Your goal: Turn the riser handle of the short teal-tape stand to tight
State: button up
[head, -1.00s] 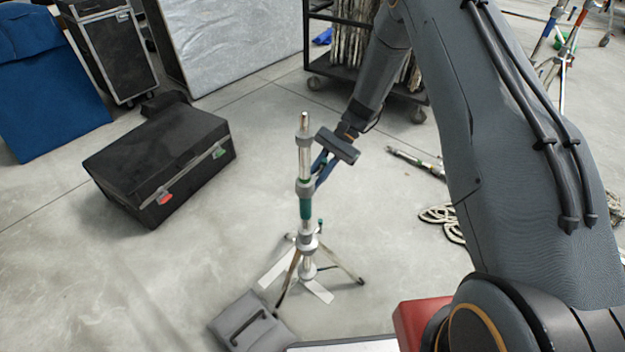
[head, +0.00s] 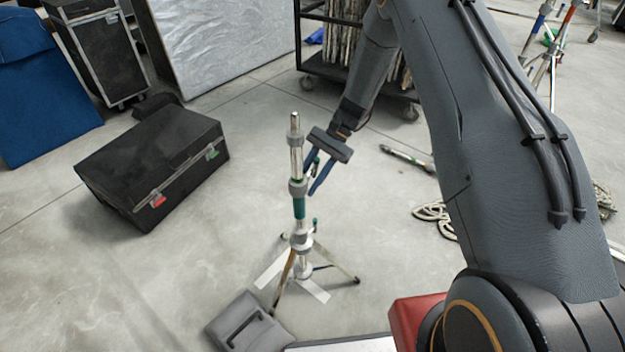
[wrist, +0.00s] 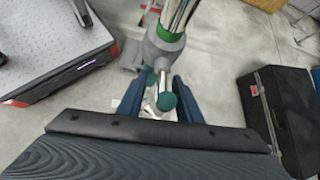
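The short teal-tape stand (head: 299,207) stands upright on spread legs, with a bright metal riser, grey collars and a teal band. Its upper collar (head: 297,187) is beside my gripper (head: 314,177), which reaches in from the right. In the wrist view, the collar (wrist: 165,38) carries a riser handle with a teal knob (wrist: 168,101). The handle lies between the two blue fingers of my gripper (wrist: 160,98), with visible gaps on both sides. The fingers are open. Another small green handle (head: 315,221) shows at the lower collar.
A grey sandbag (head: 240,322) lies by the stand's feet. A black case (head: 150,165) is on the floor to the left. A rolling cart (head: 345,72) stands behind; a loose metal rod (head: 405,157) and coiled rope (head: 436,218) lie right. Floor between case and stand is clear.

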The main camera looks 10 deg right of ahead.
aim_at(318, 169)
jog(key=d+r+n+t+y+b, duration=0.1)
jog(key=d+n+t+y+b, duration=0.1)
jog(key=y, duration=0.1)
jog(key=w+d+r+n+t+y+b, duration=0.1)
jog(key=d+n+y+b, duration=0.1)
jog(key=n+y, duration=0.1)
jog(key=d+n+t+y+b, duration=0.2)
jog(key=n+y, duration=0.1)
jog(key=y, duration=0.1)
jog(key=shift+w+d+r+t+y, duration=0.2)
jog(key=shift+w+r+t+y, duration=0.1)
jog(key=shift+r, duration=0.1)
jog(key=s+d+r+g+h+p, duration=0.1)
jog(key=s+r+g+h+p, duration=0.1)
jog(key=s+r+h+p, duration=0.4)
jog(key=s+d+r+g+h+p, duration=0.2)
jog(key=s+r+h+p, duration=0.3)
jog(key=s+r, duration=0.8)
jog(key=shift+s+h+p, duration=0.4)
jog(key=shift+s+h, duration=0.8)
jog(key=shift+s, duration=0.15)
